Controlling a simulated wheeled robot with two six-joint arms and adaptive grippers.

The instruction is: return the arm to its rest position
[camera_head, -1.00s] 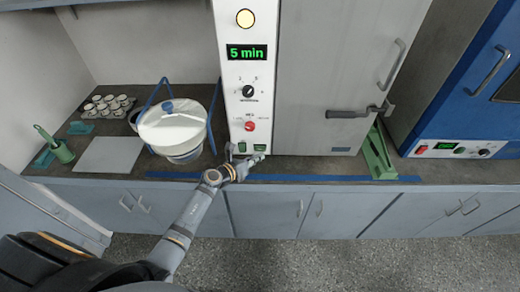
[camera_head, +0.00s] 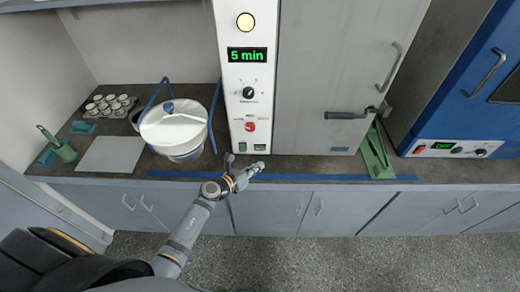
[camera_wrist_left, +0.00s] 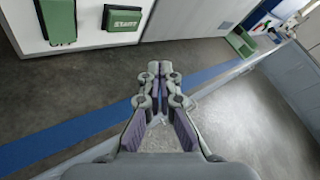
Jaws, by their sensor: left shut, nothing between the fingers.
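My left gripper (camera_head: 258,166) is shut and empty. In the head view it is at the front edge of the bench, below the white control panel (camera_head: 250,80) of the tall shaker cabinet. In the left wrist view the closed fingers (camera_wrist_left: 157,72) point toward the blue strip and bench top, with the green START button (camera_wrist_left: 122,18) ahead of them to the left. The gripper is apart from the buttons. The panel display (camera_head: 247,55) reads "5 min" and the round lamp above it is lit. My right gripper is not in view.
Small cups (camera_head: 108,105), a grey mat (camera_head: 110,155) and a green holder (camera_head: 62,150) are farther left. A green bracket (camera_head: 376,155) stands right. Open floor lies in front.

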